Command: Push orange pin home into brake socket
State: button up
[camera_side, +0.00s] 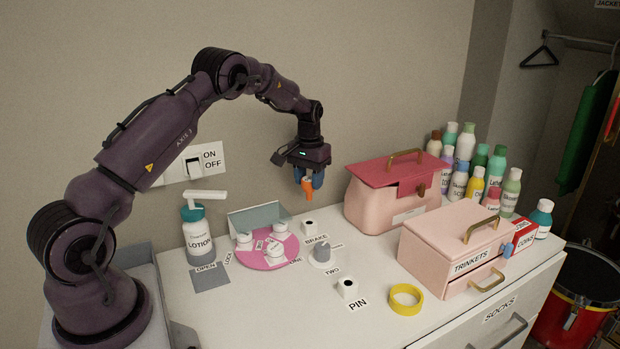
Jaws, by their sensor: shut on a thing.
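My gripper (309,177), with blue fingers pointing down, is shut on the orange pin (308,190). The pin hangs below the fingers, well above the white dresser top. The brake socket (307,226) is a small white block with a dark hole, beside a label reading BRAKE. It stands below the pin in the picture and apart from it. The exact alignment in depth cannot be told from this view. A second white block with a dark hole (347,287) stands nearer the camera by a PIN label (358,305).
A grey knob (322,252) stands close to the brake socket. A pink round tray (267,263) with white jars and a lotion bottle (197,236) are left. Pink boxes (385,212) (447,247) stand right. Yellow tape (393,305) lies in front.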

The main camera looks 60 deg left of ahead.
aim_at(309, 200)
jog(key=shift+f, duration=2.75)
jog(key=shift+f, duration=2)
jog(key=o, duration=1.1)
notch_tip(309, 200, up, 13)
jog(key=shift+f, duration=0.1)
